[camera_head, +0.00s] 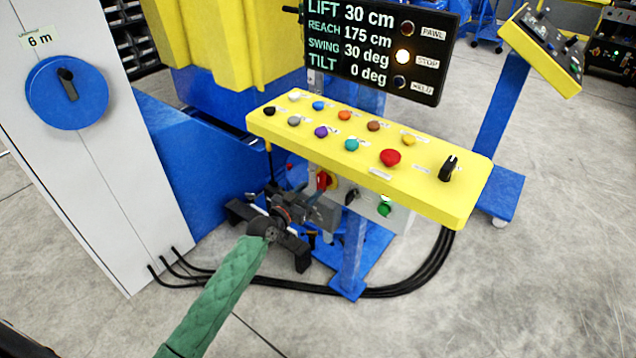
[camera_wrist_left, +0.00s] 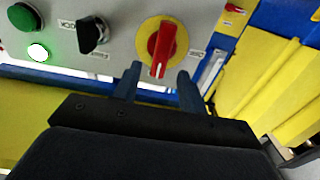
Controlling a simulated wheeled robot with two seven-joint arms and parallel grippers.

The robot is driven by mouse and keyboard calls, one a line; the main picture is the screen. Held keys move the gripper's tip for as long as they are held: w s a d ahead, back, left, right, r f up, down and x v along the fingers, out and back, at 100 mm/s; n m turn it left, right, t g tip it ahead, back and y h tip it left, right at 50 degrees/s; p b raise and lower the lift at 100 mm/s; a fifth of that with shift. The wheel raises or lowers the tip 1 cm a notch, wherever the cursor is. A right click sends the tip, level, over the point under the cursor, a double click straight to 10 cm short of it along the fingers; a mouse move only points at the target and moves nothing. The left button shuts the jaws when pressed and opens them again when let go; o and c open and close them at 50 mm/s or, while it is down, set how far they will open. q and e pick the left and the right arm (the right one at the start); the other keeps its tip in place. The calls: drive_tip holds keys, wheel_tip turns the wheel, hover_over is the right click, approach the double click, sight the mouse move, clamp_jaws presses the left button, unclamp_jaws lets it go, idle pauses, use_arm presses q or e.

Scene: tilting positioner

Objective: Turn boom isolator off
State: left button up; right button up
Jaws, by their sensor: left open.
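The isolator is a red rotary handle (camera_wrist_left: 163,50) on a yellow round plate (camera_wrist_left: 148,33), on a grey panel. In the head view the red handle (camera_head: 323,181) shows under the yellow console, partly behind my gripper. In the wrist view the handle stands roughly in line with the panel's short side, its end pointing at my gripper. My left gripper (camera_head: 324,196) is open; in the wrist view its two fingertips (camera_wrist_left: 159,76) sit either side of the handle's end. I cannot tell whether they touch it. The small labels beside the handle are not readable. My right gripper is not in view.
On the same panel are a black knob (camera_wrist_left: 93,35), a green button (camera_wrist_left: 25,18) and a lit green lamp (camera_wrist_left: 38,52). The yellow console (camera_head: 300,122) overhangs the panel. Black cables (camera_head: 400,287) run on the floor below. A grey cabinet (camera_head: 100,150) stands left.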

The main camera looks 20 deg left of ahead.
sight(318, 183)
use_arm(q)
drive_tip(key=shift+p+x, duration=0.35)
drive_tip(key=shift+x, duration=2)
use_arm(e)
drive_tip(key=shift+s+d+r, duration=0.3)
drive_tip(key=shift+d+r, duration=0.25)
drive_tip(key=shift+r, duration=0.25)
use_arm(q)
drive_tip(key=shift+c, duration=0.4)
clamp_jaws()
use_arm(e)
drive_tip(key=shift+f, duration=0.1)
